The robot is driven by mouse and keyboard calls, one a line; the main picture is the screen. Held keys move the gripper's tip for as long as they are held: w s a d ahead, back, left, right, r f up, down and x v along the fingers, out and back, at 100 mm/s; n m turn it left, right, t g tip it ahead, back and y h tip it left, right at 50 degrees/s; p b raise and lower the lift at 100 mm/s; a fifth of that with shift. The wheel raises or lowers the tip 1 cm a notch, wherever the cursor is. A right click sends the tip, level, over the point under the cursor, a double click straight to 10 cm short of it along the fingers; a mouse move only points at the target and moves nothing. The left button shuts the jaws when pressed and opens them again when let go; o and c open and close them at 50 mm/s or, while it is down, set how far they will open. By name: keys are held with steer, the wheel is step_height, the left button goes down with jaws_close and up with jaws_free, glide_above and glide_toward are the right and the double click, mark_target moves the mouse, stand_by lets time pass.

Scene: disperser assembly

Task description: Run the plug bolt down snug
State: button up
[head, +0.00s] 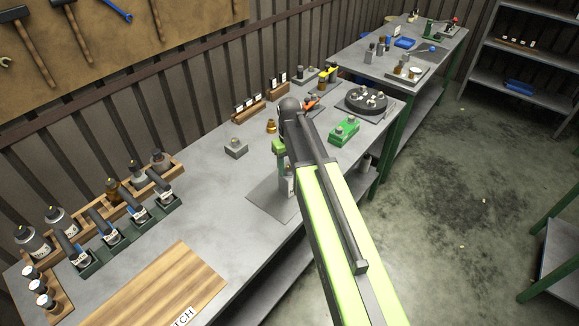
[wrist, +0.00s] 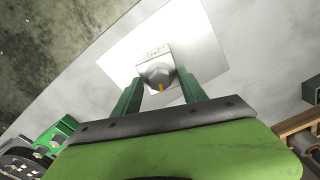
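In the wrist view, a round grey bolt head (wrist: 158,75) sits on a pale square block, with a small orange-yellow mark at its near edge. The block stands on a light grey plate (wrist: 205,60). I take the bolt head to be the plug bolt, but cannot be sure. My gripper (wrist: 160,78) has its two green fingers apart, one on each side of the bolt head. No clear contact shows. In the head view, my gripper (head: 285,172) is above the plate (head: 262,203), and my arm hides most of the block.
A small grey block (head: 236,149) and a brass piece (head: 271,126) are on the bench behind my gripper. A green fixture (head: 344,131) and a dark round turntable (head: 366,99) stand to the right. Bottle racks (head: 128,228) and a wooden board (head: 160,290) are at left.

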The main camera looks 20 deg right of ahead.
steer(key=shift+r, duration=0.1)
step_height(320, 180, up, 17)
steer(key=p, duration=1.7)
steer(key=shift+r, duration=0.15)
steer(key=b, duration=0.5)
glide_toward(287, 170)
steer(key=s+a+f+b, duration=0.2)
steer(key=s+f+b, duration=0.3)
steer(key=b, duration=0.3)
steer(key=s+a+f+m+b, duration=0.1)
steer(key=s+f+m+b, duration=0.2)
steer(key=s, duration=0.5)
steer(key=shift+s, duration=0.3)
